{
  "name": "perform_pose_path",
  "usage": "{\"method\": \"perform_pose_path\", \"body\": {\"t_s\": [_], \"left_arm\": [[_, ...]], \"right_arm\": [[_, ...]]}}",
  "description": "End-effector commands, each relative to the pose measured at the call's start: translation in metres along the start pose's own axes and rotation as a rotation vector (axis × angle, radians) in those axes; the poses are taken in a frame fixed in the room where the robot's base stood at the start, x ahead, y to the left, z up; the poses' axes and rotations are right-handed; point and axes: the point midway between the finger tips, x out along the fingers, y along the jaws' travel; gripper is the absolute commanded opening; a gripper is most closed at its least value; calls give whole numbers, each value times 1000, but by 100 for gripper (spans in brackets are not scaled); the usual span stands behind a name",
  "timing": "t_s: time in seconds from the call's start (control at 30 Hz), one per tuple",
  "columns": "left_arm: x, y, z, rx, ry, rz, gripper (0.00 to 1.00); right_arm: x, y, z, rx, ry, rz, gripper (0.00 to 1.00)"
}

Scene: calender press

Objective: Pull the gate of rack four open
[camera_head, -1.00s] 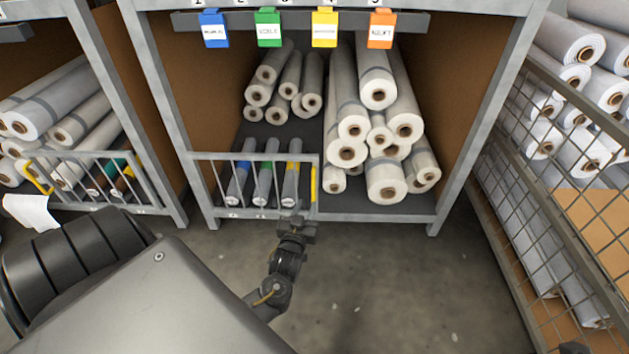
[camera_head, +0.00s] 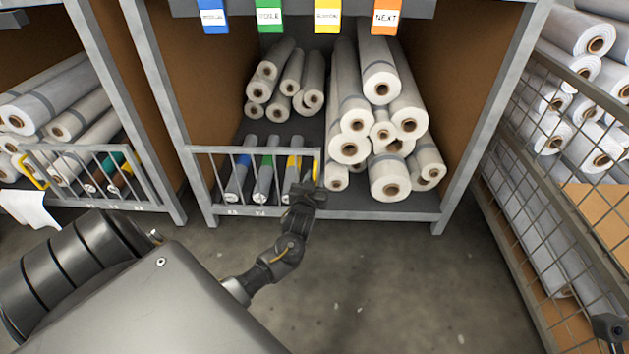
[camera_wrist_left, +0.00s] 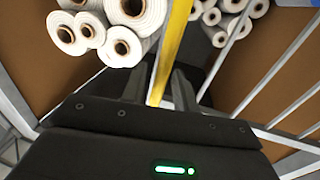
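The grey barred gate (camera_head: 232,151) stands across the lower left part of the middle rack, flush with its front. Its yellow upright handle (camera_head: 316,168) is at its right end, and shows as a yellow bar in the left wrist view (camera_wrist_left: 172,45). My left gripper (camera_head: 308,188) is at the handle's lower part. In the left wrist view its two fingers (camera_wrist_left: 160,85) stand apart, one on each side of the bar, with a gap visible. A dark piece at the lower right corner seems to be my right gripper (camera_head: 608,328), mostly cut off.
Tubes with blue, green and yellow bands (camera_head: 265,170) lie behind the gate. White rolls (camera_head: 385,130) fill the rack's open right side. A mesh cage (camera_head: 545,190) stands right, another gated rack (camera_head: 95,170) left. The floor (camera_head: 370,270) in front is clear.

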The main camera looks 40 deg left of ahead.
Motion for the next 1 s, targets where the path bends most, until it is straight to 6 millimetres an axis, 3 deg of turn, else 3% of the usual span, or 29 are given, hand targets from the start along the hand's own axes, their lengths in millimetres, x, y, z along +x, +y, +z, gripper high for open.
{"method": "perform_pose_path", "body": {"t_s": [0.23,0.47,0.83,1.0], "left_arm": [[1,0,0,0,-1,0,29],[0,0,0,0,-1,0,1],[-2,1,0,1,-2,7,0],[-18,13,-2,2,-4,63,0]], "right_arm": [[1,0,0,1,2,0,36],[1,0,0,1,2,0,36],[3,0,0,0,3,0,36],[3,4,-1,-14,-17,10,36]]}}
